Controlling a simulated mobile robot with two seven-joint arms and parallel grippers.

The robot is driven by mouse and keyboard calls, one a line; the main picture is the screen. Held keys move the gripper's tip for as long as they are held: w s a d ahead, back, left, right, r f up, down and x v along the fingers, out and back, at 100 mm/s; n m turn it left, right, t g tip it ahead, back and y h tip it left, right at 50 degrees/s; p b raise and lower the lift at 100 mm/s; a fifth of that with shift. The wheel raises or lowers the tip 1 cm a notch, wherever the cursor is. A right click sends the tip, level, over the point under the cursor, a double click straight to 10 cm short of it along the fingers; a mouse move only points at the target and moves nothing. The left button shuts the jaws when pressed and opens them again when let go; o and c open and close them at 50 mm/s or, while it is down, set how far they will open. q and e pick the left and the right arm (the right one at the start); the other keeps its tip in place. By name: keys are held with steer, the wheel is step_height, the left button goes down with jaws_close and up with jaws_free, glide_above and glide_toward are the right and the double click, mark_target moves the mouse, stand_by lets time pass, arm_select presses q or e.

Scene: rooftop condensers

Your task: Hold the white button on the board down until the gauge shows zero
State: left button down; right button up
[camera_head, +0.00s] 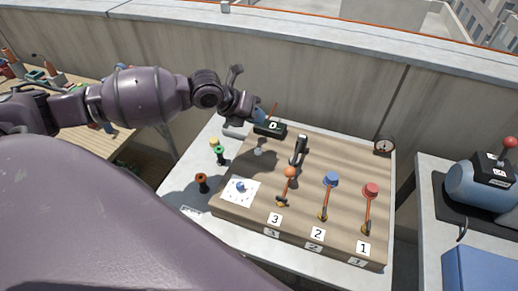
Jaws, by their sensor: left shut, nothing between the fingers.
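The wooden board (335,158) lies on a pale table. My left gripper (263,117) reaches in from the left, shut and empty. In the picture it is above the whitish knob, close to a dark box marked 0 (270,128). I cannot tell whether it touches the box. My right gripper is not in view.
Levers with orange (290,172), blue (331,179) and red (371,190) knobs stand on the board. A black-and-silver lever (299,150) is behind them. A white plate with a blue knob (239,187) is front left. Small coloured pegs (202,183) stand left of the board.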

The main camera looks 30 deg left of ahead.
mark_target(257, 149)
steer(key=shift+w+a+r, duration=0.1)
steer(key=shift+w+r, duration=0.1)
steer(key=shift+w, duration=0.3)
arm_select(q)
step_height(257, 149, down, 9)
steer(key=b, duration=0.5)
steer(key=shift+r, duration=0.2)
steer(key=shift+w+f, duration=0.1)
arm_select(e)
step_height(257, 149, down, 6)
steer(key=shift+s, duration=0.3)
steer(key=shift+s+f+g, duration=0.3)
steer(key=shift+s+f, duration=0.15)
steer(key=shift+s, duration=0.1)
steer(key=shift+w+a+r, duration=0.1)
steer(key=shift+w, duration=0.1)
